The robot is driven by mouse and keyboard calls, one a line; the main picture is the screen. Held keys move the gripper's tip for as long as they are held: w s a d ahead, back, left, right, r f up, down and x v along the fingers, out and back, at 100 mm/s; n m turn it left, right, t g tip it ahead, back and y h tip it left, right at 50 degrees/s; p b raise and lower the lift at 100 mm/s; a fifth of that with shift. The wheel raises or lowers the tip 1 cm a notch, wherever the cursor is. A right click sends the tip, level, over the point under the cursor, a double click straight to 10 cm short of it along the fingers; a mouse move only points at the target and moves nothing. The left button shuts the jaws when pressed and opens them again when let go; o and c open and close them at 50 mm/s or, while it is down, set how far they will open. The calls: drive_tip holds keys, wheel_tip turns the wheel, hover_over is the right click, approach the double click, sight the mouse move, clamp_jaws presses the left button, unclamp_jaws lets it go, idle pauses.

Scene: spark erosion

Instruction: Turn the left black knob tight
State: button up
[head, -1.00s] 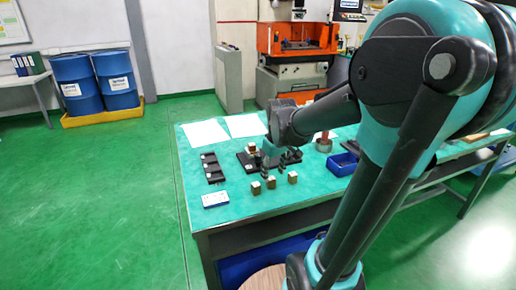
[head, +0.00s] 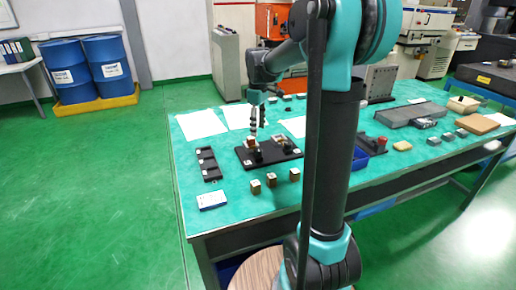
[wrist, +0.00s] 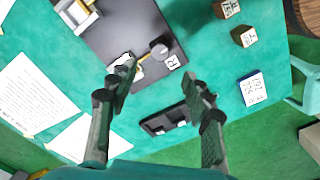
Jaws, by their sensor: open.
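A black fixture plate (head: 270,163) lies on the green table. The left black knob (head: 258,157) stands near its front left corner; in the wrist view the knob (wrist: 158,48) is round, beside a small lettered label. A second dark knob (head: 288,148) stands to its right. My gripper (head: 257,136) is over the plate's left rear part, pointing down. In the wrist view my gripper (wrist: 160,86) is open and empty. The left knob lies beyond its fingertips, not between them. A pale block (wrist: 122,61) on the plate is partly hidden by one finger.
A black compartment tray (head: 208,165) lies left of the plate. Several small labelled blocks (head: 270,180) stand in front, with a blue-and-white box (head: 212,200) at front left. White sheets (head: 202,124) lie behind. A blue bin (head: 356,160) is at right.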

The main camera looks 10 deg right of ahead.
sight(258, 149)
wheel_tip(258, 149, down, 10)
drive_tip(key=shift+f, duration=0.1)
drive_tip(key=shift+c, duration=0.6)
clamp_jaws()
